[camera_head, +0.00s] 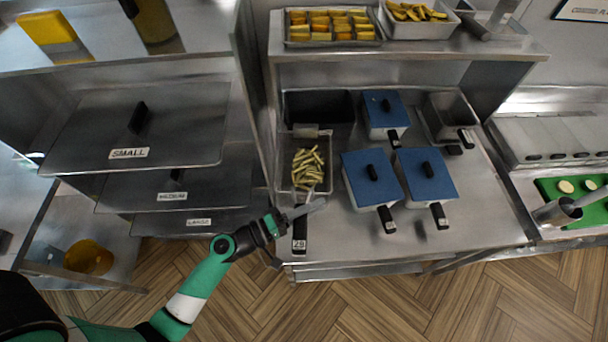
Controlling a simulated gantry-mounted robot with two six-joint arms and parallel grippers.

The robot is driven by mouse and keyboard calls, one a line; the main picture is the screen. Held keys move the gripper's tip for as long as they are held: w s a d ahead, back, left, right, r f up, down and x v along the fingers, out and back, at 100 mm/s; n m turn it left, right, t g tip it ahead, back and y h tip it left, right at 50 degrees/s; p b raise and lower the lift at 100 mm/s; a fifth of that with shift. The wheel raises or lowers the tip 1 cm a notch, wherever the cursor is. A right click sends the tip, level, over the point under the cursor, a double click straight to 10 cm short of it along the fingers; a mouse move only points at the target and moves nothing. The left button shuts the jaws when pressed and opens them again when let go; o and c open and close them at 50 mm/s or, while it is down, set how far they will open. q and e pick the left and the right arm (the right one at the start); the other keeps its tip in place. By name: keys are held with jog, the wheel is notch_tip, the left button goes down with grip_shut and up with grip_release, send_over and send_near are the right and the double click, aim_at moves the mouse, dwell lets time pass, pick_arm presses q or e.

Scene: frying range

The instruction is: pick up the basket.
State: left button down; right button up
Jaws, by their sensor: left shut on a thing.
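The basket (301,184) is a wire fry basket holding several pale fries (307,165). It sits at the left of the fryer counter, with its dark handle (299,236), labelled 29, pointing toward the front edge. My right gripper is not in view.
Several baskets with blue lids (427,176) stand to the right on the counter (470,226). A dark open well (318,106) lies behind the basket. A tall metal panel (246,80) stands close on the left. Trays of food (330,43) sit on the shelf above.

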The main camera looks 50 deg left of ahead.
pick_arm(q)
jog(key=shift+r, duration=0.15)
dwell(0.3)
jog(key=s+r+p, duration=0.1)
jog(key=r, duration=0.2)
jog(key=s+d+r+p, duration=0.1)
jog(key=s+r, duration=0.1)
jog(key=r, duration=0.1)
jog(key=s+r+p, duration=0.1)
jog(key=r+p, duration=0.1)
jog(key=r, duration=0.1)
jog(key=shift+s+d, duration=0.35)
jog(key=shift+d, duration=0.05)
jog(key=s+d+r+b, duration=0.1)
jog(key=s+d+r, duration=0.2)
jog(key=s, duration=0.5)
jog(key=shift+s+r, duration=0.2)
jog(key=shift+r, duration=0.2)
jog(key=shift+d, duration=0.1)
